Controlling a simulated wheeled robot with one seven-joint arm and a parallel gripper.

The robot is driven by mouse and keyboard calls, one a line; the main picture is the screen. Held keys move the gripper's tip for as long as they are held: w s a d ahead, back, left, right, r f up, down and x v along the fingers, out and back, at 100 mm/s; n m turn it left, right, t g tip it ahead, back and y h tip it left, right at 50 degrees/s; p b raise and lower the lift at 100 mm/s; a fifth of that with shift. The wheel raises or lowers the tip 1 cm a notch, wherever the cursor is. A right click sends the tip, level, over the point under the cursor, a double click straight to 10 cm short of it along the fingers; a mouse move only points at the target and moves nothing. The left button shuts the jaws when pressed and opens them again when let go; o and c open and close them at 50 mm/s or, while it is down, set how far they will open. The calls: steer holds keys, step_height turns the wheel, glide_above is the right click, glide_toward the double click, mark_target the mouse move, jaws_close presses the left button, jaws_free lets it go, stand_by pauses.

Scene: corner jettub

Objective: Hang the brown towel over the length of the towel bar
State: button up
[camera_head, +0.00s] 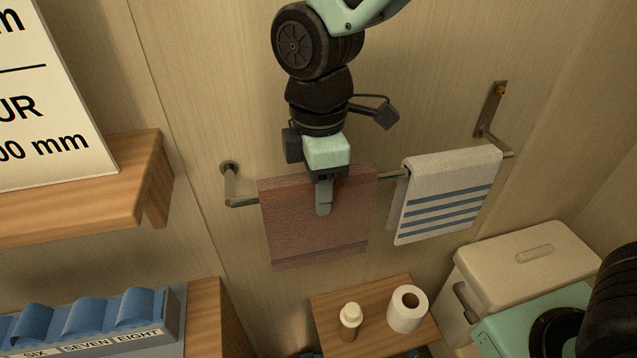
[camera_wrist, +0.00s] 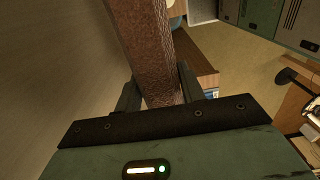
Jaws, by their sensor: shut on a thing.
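The brown towel (camera_head: 290,225) hangs at the left part of the towel bar (camera_head: 390,176), its front face hanging down flat with a darker band near the lower edge. Whether it rests on the bar or is only held there, I cannot tell. My gripper (camera_head: 323,195) is at the towel's upper middle, pointing down, shut on it. In the wrist view the brown towel (camera_wrist: 145,45) runs as a strip between the two fingers of my gripper (camera_wrist: 160,95). The towel's back side is hidden.
A white towel with blue stripes (camera_head: 447,195) hangs on the bar's right part, a small gap from the brown one. Below are a wooden stand (camera_head: 375,318) with a bottle (camera_head: 350,318) and a paper roll (camera_head: 407,308). A wooden shelf (camera_head: 150,185) juts out at left.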

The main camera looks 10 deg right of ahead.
steer(key=o, duration=0.8)
steer(key=shift+r, duration=0.15)
